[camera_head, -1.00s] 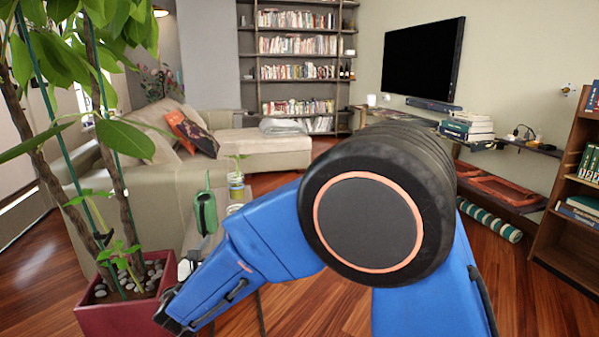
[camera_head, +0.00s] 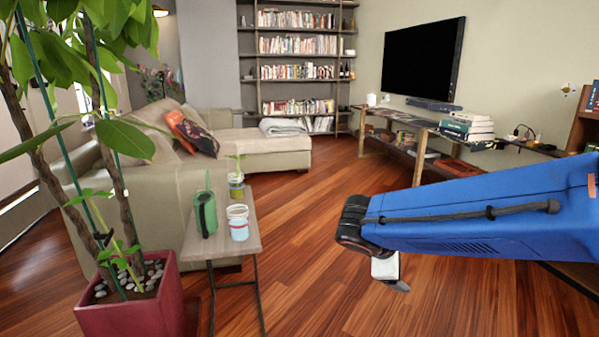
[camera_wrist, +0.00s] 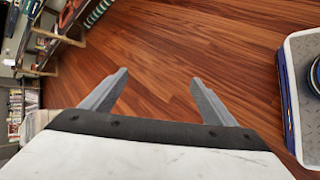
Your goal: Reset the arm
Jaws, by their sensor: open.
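My blue arm (camera_head: 480,215) reaches in from the right edge in the head view, with its black wrist at its left end. My gripper (camera_head: 398,284) hangs below the wrist over the wooden floor, partly hidden behind it. In the wrist view my gripper (camera_wrist: 158,78) has its two grey fingers well apart. Only bare floor shows between them, so it is open and empty.
A small side table (camera_head: 222,243) holds a green watering can (camera_head: 205,213) and a cup (camera_head: 238,222). A potted plant (camera_head: 130,300) stands at the left and a sofa (camera_head: 165,200) behind. A low shelf (camera_head: 400,118) with books lines the right wall. The middle floor is clear.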

